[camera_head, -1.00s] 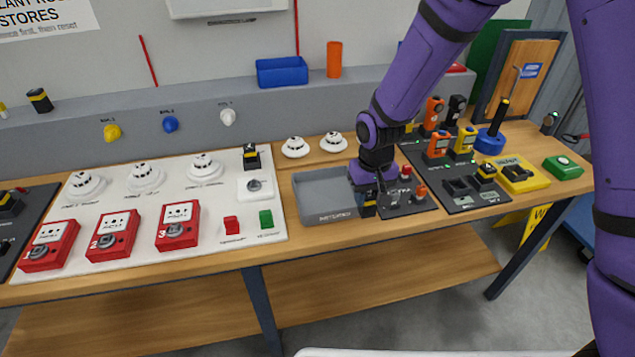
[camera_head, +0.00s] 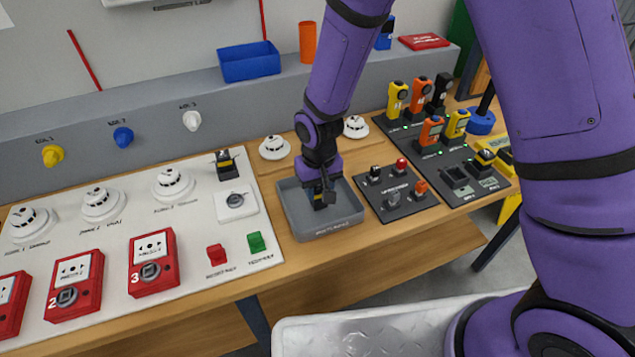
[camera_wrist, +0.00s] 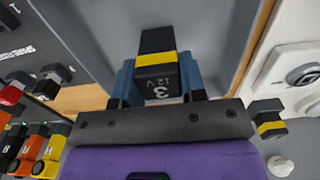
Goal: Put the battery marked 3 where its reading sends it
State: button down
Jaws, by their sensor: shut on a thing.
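My gripper (camera_head: 321,197) is shut on a black battery with a yellow band. I cannot tell whether the battery touches the tray floor. The tray shows nothing else in it. Right of the tray is a dark panel (camera_head: 396,212) with small sockets, a red knob and an orange-topped piece.
A dark rack (camera_head: 425,160) with several yellow, orange and black handheld units stands farther right. Left is a white board (camera_head: 205,235) with red call points (camera_head: 153,262), detectors and another black-yellow battery (camera_head: 226,164). A blue bin (camera_head: 249,63) sits on the ledge behind.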

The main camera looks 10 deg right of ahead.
jog(key=shift+f, duration=0.15)
jog(key=c, duration=0.7)
grip_release()
jog(key=shift+f, duration=0.15)
jog(key=d+r+t, duration=0.1)
jog(key=d+r, duration=0.2)
jog(key=r, duration=0.7)
jog(key=d+r, duration=0.3)
jog(key=r, duration=0.8)
jog(key=s+d+r+m+t, duration=0.1)
jog(key=s+d+r, duration=0.4)
jog(key=s+d, duration=0.1)
jog(key=s+d+r+m+t, duration=0.1)
jog(key=s+d+r, duration=0.4)
jog(key=s+d, duration=0.1)
jog(key=s+d+r+m+t, duration=0.1)
jog(key=s+d+r+t, duration=0.1)
jog(key=s+d+r, duration=0.4)
jog(key=shift+s+d, duration=0.25)
jog(key=shift+s, duration=0.2)
jog(key=shift+s+d, duration=0.2)
jog(key=shift+s, duration=0.25)
